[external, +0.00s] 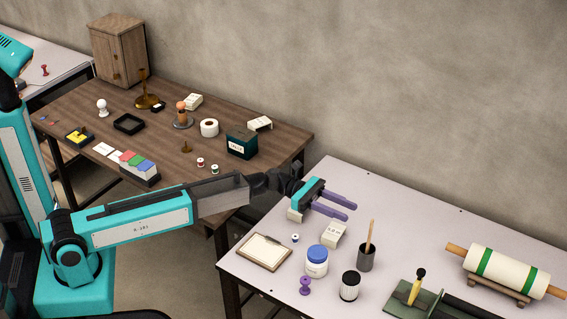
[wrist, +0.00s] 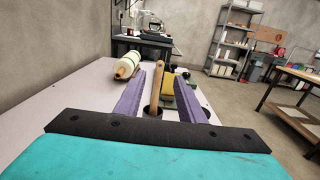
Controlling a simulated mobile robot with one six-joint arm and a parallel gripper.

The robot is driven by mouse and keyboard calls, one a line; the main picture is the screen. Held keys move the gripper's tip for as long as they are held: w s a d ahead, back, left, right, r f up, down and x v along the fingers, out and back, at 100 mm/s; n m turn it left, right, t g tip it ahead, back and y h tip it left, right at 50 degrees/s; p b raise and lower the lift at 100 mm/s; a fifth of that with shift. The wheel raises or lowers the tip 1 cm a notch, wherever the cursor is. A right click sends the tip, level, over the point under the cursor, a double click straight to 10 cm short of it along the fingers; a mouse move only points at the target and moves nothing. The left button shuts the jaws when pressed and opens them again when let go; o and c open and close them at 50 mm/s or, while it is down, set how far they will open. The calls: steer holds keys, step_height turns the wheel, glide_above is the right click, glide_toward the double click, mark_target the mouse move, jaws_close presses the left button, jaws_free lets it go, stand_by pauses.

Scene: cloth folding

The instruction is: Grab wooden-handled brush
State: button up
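The wooden-handled brush (external: 369,236) stands upright in a dark cup (external: 366,257) on the pale table, its handle sticking up. In the wrist view the brush handle (wrist: 157,88) rises from the cup (wrist: 151,110) and shows between my gripper's two purple fingers. My gripper (external: 352,210) is open and empty, with its fingers apart, above the table. In the external view the fingertips are to the left of and above the handle, apart from it. The brush's lower end is hidden inside the cup.
A rolled cloth on a stand (external: 499,270) lies to the right. The table's back middle (external: 420,205) is clear.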

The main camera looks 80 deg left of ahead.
steer(key=shift+d, duration=0.1)
steer(key=x, duration=0.8)
steer(key=shift+w+d+p, duration=0.15)
steer(key=shift+w+p, duration=0.05)
steer(key=shift+p, duration=0.15)
steer(key=p+x, duration=0.1)
steer(key=x, duration=0.4)
steer(key=shift+w+r, duration=0.1)
steer(key=shift+r, duration=0.05)
stand_by(0.7)
jaws_close()
